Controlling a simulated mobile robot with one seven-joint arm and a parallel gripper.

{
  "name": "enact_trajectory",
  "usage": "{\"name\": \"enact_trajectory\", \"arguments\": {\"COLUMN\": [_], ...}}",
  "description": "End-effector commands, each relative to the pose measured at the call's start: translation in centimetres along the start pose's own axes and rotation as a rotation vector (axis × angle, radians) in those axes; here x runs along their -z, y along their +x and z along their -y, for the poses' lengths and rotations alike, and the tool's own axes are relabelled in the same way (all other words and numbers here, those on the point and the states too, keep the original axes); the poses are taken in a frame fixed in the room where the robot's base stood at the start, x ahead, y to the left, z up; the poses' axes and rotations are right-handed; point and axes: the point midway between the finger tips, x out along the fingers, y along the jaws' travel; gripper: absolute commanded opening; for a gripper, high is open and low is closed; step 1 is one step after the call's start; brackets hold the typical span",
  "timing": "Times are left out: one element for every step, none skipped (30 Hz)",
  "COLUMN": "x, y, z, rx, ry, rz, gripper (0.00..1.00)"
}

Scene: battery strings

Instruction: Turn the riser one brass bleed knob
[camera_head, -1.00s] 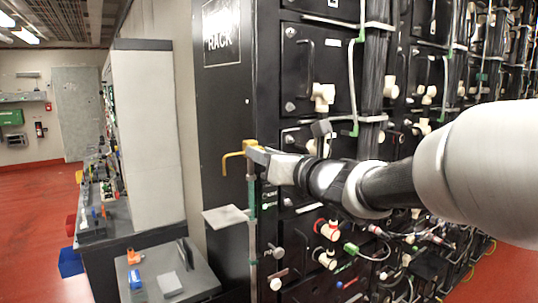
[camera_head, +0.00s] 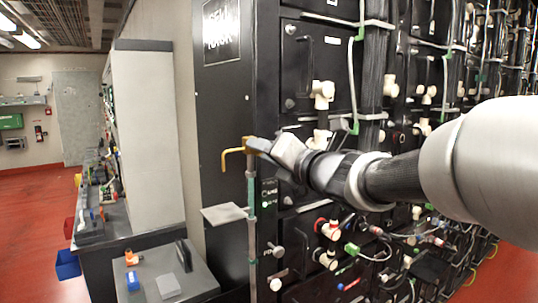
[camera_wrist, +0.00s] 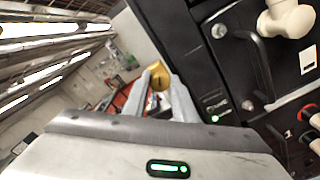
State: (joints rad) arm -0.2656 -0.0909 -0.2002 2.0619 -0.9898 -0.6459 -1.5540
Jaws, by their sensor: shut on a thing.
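The riser is a thin upright pipe (camera_head: 252,210) beside the black rack's front corner. Its upper part is greenish. A yellow bent spout (camera_head: 230,153) sticks out to the left at its top. The brass bleed knob (camera_wrist: 160,77) shows in the wrist view as a gold round piece with a dark mark, between my fingertips. My gripper (camera_wrist: 159,80) is shut on this knob. In the head view my gripper (camera_head: 262,146) is at the riser's top, and the knob is hard to tell from the spout and fingers there.
The black rack (camera_head: 225,120) stands close behind and right of my gripper, with handles, pale fittings and cables. A small grey plate (camera_head: 224,214) juts out left of the riser. A low grey table (camera_head: 200,280) with small items is below left. Red floor lies open at left.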

Motion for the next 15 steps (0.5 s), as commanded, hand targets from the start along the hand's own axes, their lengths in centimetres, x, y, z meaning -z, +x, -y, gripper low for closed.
{"name": "enact_trajectory", "arguments": {"x": [0.07, 0.06, 0.03, 0.02, 0.01, 0.01, 0.02, 0.03, 0.03, 0.03, 0.02, 0.01, 0.0, -0.01, -0.01], "y": [-0.02, -0.02, -0.03, -0.03, -0.03, -0.03, -0.02, -0.01, -0.01, -0.01, -0.01, -0.02, -0.02, -0.02, -0.02], "z": [0.13, 0.13, 0.15, 0.17, 0.17, 0.16, 0.14, 0.14, 0.13, 0.13, 0.14, 0.15, 0.16, 0.17, 0.16], "rx": [0.001, 0.002, 0.002, 0.002, 0.002, 0.002, 0.002, 0.002, 0.002, 0.002, 0.002, 0.002, 0.002, 0.002, 0.002], "ry": [0.044, 0.072, 0.11, 0.139, 0.167, 0.205, 0.234, 0.262, 0.301, 0.329, 0.358, 0.396, 0.425, 0.453, 0.492], "rz": [0.0, 0.0, 0.0, 0.0, 0.0, 0.0, 0.0, -0.001, -0.001, -0.001, -0.001, -0.001, 0.0, 0.0, 0.0], "gripper": [0.03, 0.03, 0.03, 0.03, 0.03, 0.03, 0.03, 0.03, 0.03, 0.03, 0.03, 0.03, 0.03, 0.03, 0.03]}}
